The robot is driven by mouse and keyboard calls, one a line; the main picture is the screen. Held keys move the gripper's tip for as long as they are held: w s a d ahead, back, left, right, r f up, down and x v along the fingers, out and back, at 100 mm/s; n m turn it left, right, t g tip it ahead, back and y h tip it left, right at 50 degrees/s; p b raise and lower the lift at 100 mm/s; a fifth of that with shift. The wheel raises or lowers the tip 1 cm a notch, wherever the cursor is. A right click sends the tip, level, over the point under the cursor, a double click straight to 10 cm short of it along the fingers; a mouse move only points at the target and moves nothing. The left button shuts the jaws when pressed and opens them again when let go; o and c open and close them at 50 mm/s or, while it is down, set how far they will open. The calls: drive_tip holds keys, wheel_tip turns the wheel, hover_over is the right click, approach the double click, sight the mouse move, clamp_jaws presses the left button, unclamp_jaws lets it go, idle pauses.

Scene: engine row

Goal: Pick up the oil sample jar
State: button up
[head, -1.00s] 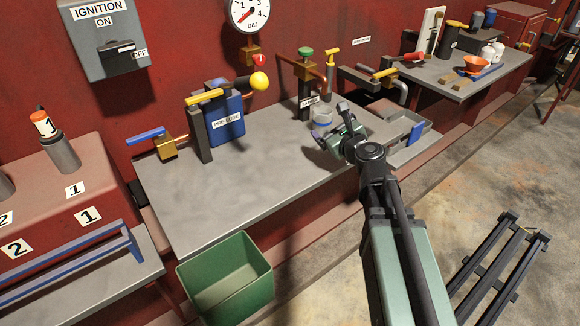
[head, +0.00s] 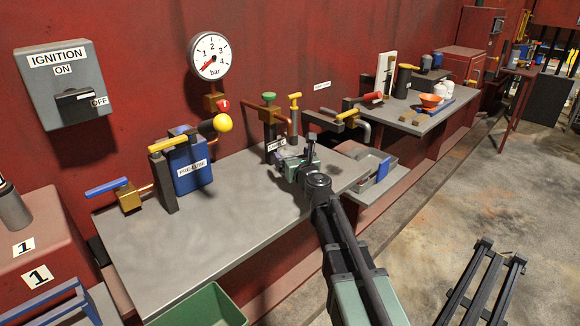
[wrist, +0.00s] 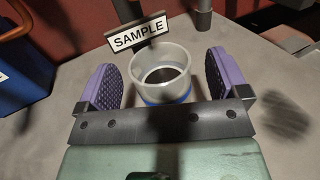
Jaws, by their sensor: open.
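The oil sample jar (wrist: 161,92) is a small clear open-topped cup with a blue band near its base, upright on the grey bench. In the wrist view it stands between the two purple pads of my gripper (wrist: 162,82), with a gap on each side. My gripper is open and not touching the jar. In the head view my gripper (head: 294,160) is low over the bench by the sample post and hides most of the jar. A SAMPLE sign (wrist: 139,33) stands right behind the jar.
A green-knobbed tap (head: 269,98) and pipes rise behind the jar. A blue PRE-LUBE can (head: 190,166) and yellow-handled lever stand to the left. A grey tray with a blue item (head: 383,169) is to the right. The bench's left part (head: 150,235) is clear.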

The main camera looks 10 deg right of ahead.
drive_tip(key=shift+w+a, duration=0.25)
drive_tip(key=shift+w, duration=0.9)
drive_tip(key=shift+s, duration=0.1)
drive_tip(key=c, duration=1.1)
drive_tip(key=shift+c, duration=0.2)
drive_tip(key=shift+r, duration=0.1)
